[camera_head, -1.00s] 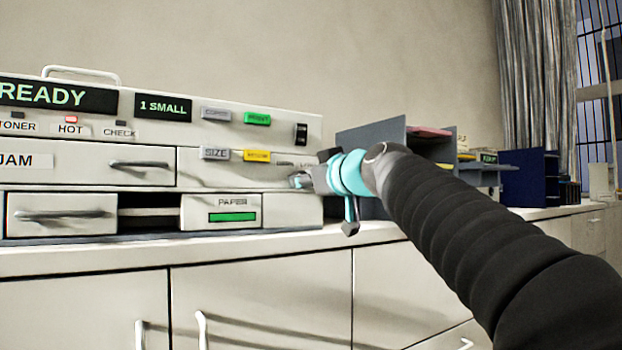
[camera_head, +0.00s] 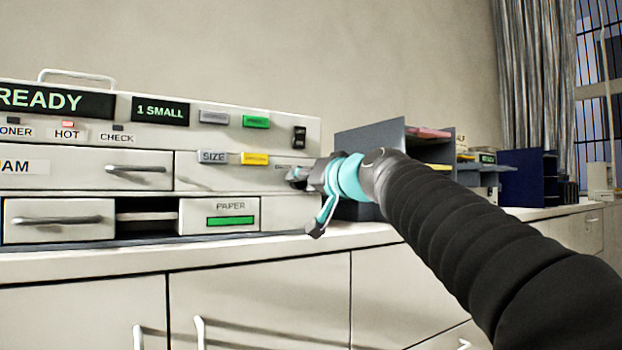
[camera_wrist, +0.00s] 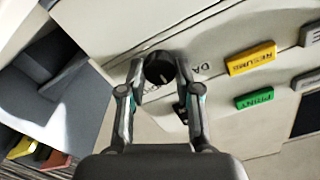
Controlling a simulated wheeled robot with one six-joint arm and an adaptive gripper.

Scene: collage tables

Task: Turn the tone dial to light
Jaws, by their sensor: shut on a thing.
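The copier (camera_head: 140,230) stands on the counter with its front facing me. The tone dial (camera_wrist: 159,67) is a round black knob with a pale pointer mark, on the copier's right front. In the wrist view my gripper (camera_wrist: 160,70) has one finger on each side of the dial and is shut on it. In the head view my gripper (camera_head: 300,176) is at the machine's right end and hides the dial. Part of the lettering beside the dial shows in the wrist view, but the light mark cannot be read.
Yellow (camera_head: 255,158) and green (camera_head: 256,121) buttons sit left of my gripper, with a black rocker switch (camera_head: 299,137) above it. Grey organizers (camera_head: 370,145) with papers stand right of the copier. Cabinet doors (camera_head: 260,300) are below the counter.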

